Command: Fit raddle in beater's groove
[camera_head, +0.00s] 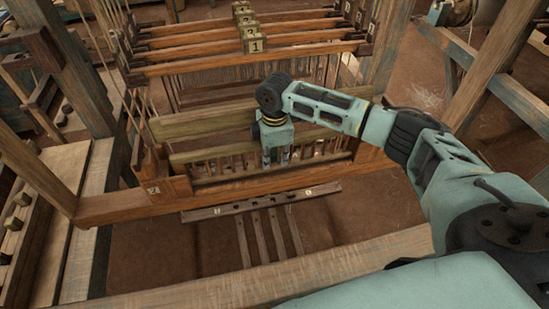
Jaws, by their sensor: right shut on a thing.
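The raddle (222,176), a long wooden strip with a row of upright pegs, lies low in the loom, along the reddish lower beam of the beater (230,195). My right gripper (277,160) points down and is shut on the raddle near its middle. An olive-brown bar (215,150) runs just above the pegs, behind the gripper. The groove itself is hidden, so I cannot tell whether the raddle is seated in it. My left gripper is not in view.
Several reddish shaft bars with numbered blocks (252,45) hang above and behind. Treadles (260,235) lie below in the pit. A thick wooden beam (180,300) crosses the front, and posts (500,60) stand at both sides.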

